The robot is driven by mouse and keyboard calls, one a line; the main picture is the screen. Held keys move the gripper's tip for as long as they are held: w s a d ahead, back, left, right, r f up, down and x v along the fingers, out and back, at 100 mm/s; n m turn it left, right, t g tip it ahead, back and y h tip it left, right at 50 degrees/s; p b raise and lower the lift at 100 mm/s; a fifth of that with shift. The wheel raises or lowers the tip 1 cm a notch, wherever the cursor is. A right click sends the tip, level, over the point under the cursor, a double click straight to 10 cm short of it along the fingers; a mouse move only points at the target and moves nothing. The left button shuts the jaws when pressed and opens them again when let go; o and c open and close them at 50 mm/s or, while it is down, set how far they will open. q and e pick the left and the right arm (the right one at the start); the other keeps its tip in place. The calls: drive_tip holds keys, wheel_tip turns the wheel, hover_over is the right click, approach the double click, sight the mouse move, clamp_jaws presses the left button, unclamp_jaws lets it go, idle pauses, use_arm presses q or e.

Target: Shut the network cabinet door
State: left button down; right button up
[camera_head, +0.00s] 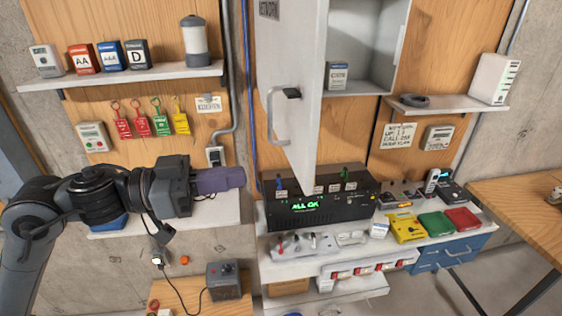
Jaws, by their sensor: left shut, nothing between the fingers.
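The network cabinet (376,50) is a pale grey wall box at the top centre, and its inside shows. Its white door (292,40) stands open, swung out toward me on the cabinet's left side. The door has a grey bar handle (272,117) with a dark block at its upper end. A small labelled box (337,76) sits inside the cabinet. My left gripper (238,177) is shut and empty, pointing right, to the left of the door's lower corner and apart from it. My right gripper is not in view.
Below the door, a black unit with a green "ALL OK" display (305,206) stands on a white shelf (280,267). Yellow, green and red cases (435,223) lie to its right. An upper left shelf (130,77) holds several boxes and a lantern.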

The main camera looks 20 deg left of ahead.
sight(300, 168)
use_arm(q)
drive_tip(key=p+x, duration=0.2)
drive_tip(key=x, duration=0.5)
drive_tip(key=shift+r, duration=0.2)
drive_tip(key=shift+p+x, duration=0.5)
drive_tip(key=shift+x, duration=0.25)
drive_tip(key=shift+f, duration=0.2)
